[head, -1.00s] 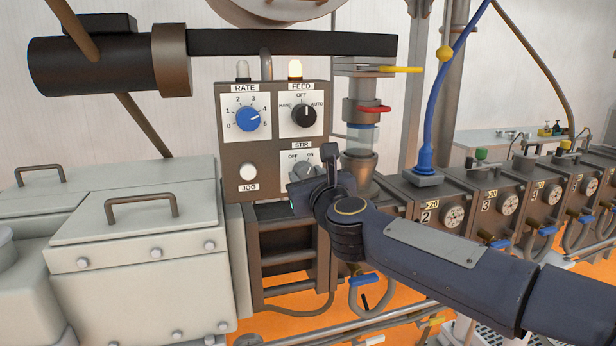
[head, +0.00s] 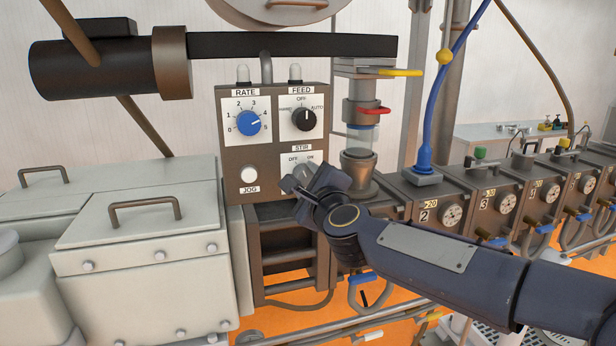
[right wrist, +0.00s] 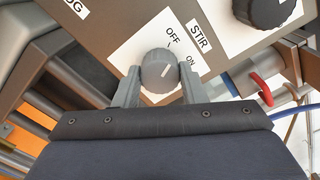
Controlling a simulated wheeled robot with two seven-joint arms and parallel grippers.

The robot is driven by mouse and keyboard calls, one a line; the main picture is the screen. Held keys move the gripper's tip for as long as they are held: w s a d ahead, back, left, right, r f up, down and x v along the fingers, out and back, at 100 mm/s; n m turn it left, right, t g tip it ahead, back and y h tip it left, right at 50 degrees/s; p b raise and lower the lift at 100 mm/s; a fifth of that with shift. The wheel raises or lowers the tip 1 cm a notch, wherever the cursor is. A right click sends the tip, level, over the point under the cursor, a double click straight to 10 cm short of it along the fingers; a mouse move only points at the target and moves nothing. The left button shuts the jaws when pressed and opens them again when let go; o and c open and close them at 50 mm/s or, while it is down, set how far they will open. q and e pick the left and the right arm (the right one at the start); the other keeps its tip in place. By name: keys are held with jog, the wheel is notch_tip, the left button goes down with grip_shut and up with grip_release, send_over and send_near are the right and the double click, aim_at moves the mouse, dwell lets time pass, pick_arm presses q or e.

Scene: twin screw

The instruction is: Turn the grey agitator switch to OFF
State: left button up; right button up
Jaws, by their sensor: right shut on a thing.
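The grey agitator switch (right wrist: 158,70) is a round knob on the panel plate marked STIR, with OFF and ON labels. In the head view the right gripper (head: 306,180) is tilted at the panel's lower right and hides most of the switch. My left gripper is not in view.
The control panel (head: 270,163) also carries the blue RATE knob (head: 247,123), the black FEED knob (head: 304,117) and the white JOG button (head: 249,174). A metal column with a red lever (head: 372,110) stands close to the right of the panel.

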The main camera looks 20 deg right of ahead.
jog(key=shift+n, duration=0.6)
jog(key=o, duration=1)
jog(key=s, duration=0.8)
jog(key=shift+d, duration=0.1)
